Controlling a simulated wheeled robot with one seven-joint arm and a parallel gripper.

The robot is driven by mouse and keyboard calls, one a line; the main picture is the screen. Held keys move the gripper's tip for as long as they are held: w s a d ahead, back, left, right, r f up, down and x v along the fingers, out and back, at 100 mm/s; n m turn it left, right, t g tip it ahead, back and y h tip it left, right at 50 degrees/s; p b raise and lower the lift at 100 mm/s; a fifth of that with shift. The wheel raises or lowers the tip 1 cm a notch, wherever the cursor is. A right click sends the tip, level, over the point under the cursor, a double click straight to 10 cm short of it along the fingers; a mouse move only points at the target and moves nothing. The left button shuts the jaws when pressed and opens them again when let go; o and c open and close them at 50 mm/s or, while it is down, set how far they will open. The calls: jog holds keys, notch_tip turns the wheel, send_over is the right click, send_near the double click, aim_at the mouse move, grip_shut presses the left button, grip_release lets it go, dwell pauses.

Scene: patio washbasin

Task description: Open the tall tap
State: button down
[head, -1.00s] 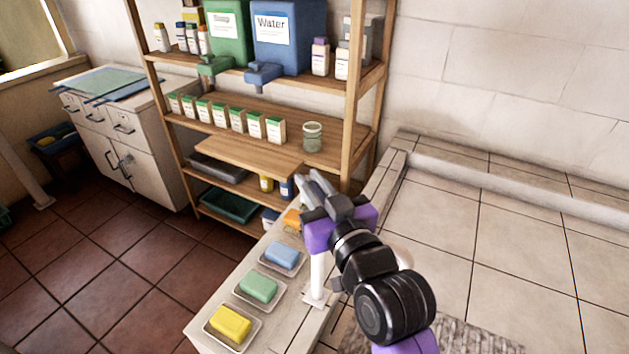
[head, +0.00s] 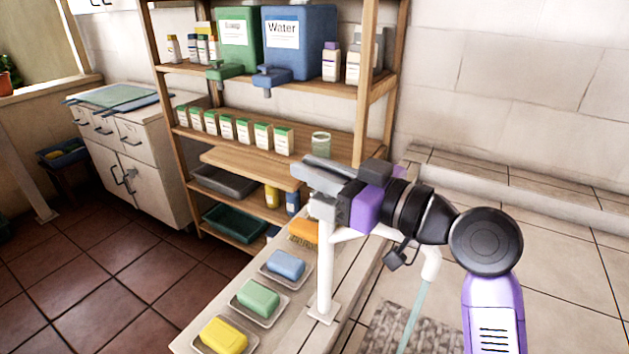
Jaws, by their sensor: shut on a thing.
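The tall tap (head: 325,275) is a white upright post on a small base plate on the basin's left ledge. Its white spout reaches right behind my arm and bends down at the spout end (head: 431,264). A pale blue-green stream of water (head: 417,310) runs from that end into the basin. My gripper (head: 312,186) is at the top of the post, shut on the tap's handle, with its grey fingers pointing left. The fingers and purple-and-black wrist hide most of the handle.
Soap dishes with yellow (head: 222,335), green (head: 258,299) and blue (head: 286,265) bars line the ledge, with an orange brush (head: 303,232) behind. A wooden shelf (head: 250,170) with containers stands behind. The tiled basin area to the right is mostly clear.

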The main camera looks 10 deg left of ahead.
jog(key=shift+f, duration=0.15)
jog(key=c, duration=1.4)
grip_release()
jog(key=shift+b+v, duration=0.6)
jog(key=shift+v, duration=3.3)
